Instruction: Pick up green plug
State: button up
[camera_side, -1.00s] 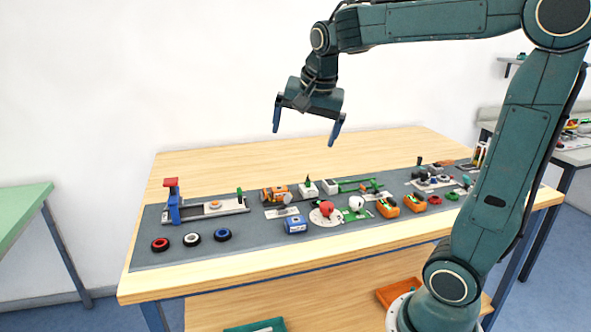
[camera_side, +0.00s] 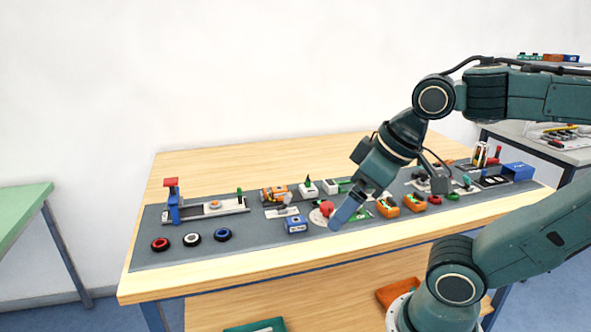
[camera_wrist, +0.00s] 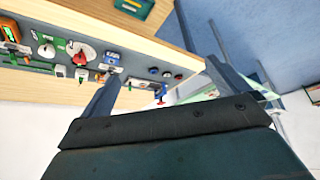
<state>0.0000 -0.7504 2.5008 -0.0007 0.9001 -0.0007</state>
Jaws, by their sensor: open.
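Several small green pieces stand or lie on the grey mat, and I cannot tell for sure which is the green plug. One is a green point (camera_side: 308,181) upright on a white block; another is a green post (camera_side: 239,192) at the right end of a grey fixture. Only one blue finger shows clearly there.
A blue box (camera_side: 295,224), a red ball (camera_side: 326,209) and orange housings (camera_side: 387,208) crowd the mat's middle. Several ringed discs (camera_side: 192,238) lie at front left. A blue fixture with a red top (camera_side: 171,183) stands at the left. The back of the table is bare wood.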

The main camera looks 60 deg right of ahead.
jog(key=c, duration=1.3)
